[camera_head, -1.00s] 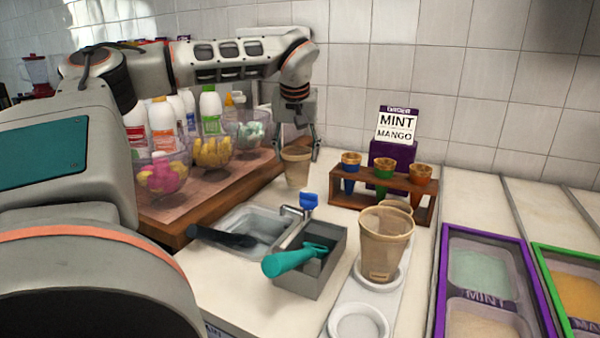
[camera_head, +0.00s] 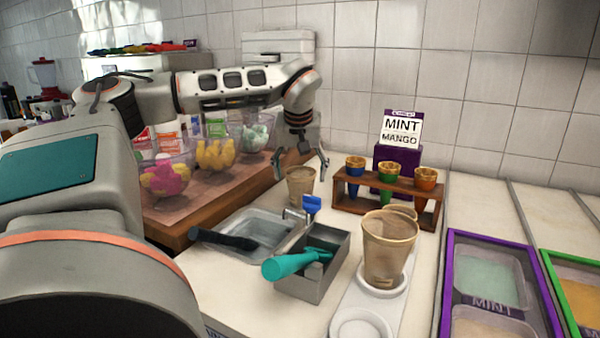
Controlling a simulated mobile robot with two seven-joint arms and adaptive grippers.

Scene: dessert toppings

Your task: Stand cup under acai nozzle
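A translucent brown cup (camera_head: 300,186) stands upright on the counter beside the wooden board, behind the sink. My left gripper (camera_head: 300,166) is just above it, pointing down. Its fingers are spread apart near the cup's rim, with a gap visible around the cup. A second, larger-looking brown cup (camera_head: 389,250) stands upright in a ring of the white holder (camera_head: 368,304) nearer the front. I cannot make out an acai nozzle. My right gripper is not in view.
A wooden rack (camera_head: 351,207) of cones stands right of the near-wall cup. A metal sink (camera_head: 262,226) and a grey box (camera_head: 310,283) with a teal-handled scoop (camera_head: 285,267) lie in front. Bowls of toppings stand on the wooden board (camera_head: 205,222). Topping tubs (camera_head: 490,275) are at right.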

